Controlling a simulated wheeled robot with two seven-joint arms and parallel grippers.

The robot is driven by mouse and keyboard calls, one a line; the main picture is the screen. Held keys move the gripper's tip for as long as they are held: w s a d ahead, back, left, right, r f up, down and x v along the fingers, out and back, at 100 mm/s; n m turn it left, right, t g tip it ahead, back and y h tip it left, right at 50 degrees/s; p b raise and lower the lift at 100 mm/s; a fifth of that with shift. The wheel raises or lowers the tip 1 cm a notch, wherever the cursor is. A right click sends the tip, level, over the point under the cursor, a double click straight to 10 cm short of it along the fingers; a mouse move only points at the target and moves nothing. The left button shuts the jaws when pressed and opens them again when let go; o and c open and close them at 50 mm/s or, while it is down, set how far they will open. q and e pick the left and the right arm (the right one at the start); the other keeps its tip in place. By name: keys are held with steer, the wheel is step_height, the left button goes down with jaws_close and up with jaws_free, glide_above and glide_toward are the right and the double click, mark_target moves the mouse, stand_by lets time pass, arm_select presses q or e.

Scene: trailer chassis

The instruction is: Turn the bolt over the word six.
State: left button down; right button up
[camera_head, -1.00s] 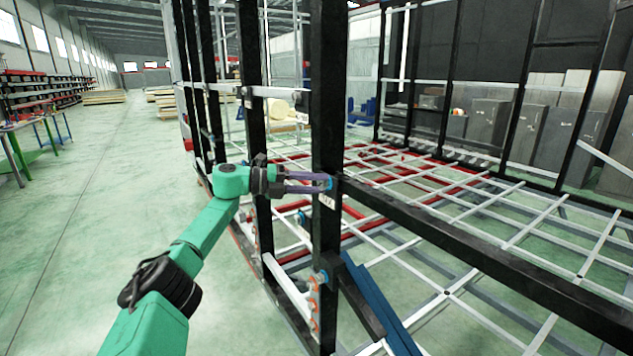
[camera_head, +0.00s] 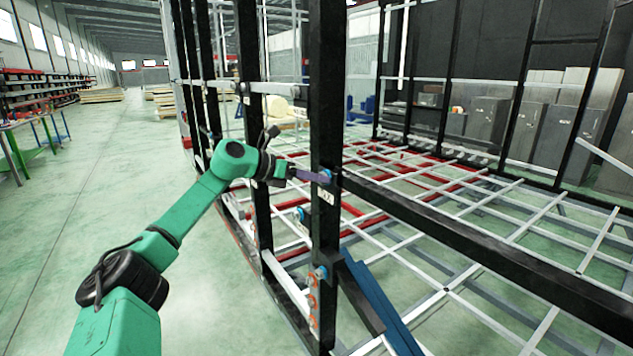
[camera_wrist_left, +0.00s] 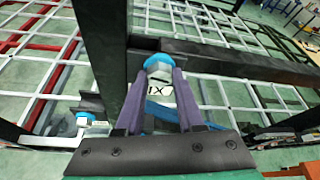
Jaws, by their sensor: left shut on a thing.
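The bolt (camera_wrist_left: 158,64) over the word six has a blue and pale head and sits on a black upright post (camera_head: 325,120). A white label (camera_head: 327,196) is just below it; in the wrist view the label (camera_wrist_left: 161,92) shows between my fingers, partly covered and upside down. My left gripper (camera_head: 321,177) reaches the bolt from the left, with its purple fingers level. In the wrist view its fingertips (camera_wrist_left: 160,72) are on either side of the bolt head, shut on it. In the head view the fingers mostly hide the bolt. My right gripper is not in view.
Another blue bolt (camera_head: 321,273) is lower on the same post, and one (camera_head: 301,214) is behind it to the left. A black beam (camera_head: 470,250) runs right from the post. A second post (camera_head: 252,130) stands close by my left wrist. Open floor lies left.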

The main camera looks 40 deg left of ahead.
arm_select(q)
steer(key=m+y+b, duration=0.1)
steer(key=m, duration=0.1)
steer(key=m+y+b, duration=0.1)
steer(key=m, duration=0.1)
steer(key=m+t+y+b, duration=0.1)
steer(key=m+y, duration=0.1)
steer(key=shift+d+f, duration=0.25)
steer(key=shift+f, duration=0.15)
stand_by(0.3)
steer(key=c, duration=0.5)
jaws_free()
steer(key=shift+s+r, duration=0.15)
steer(key=b+v, duration=1)
steer(key=v, duration=0.5)
steer(key=shift+s, duration=0.2)
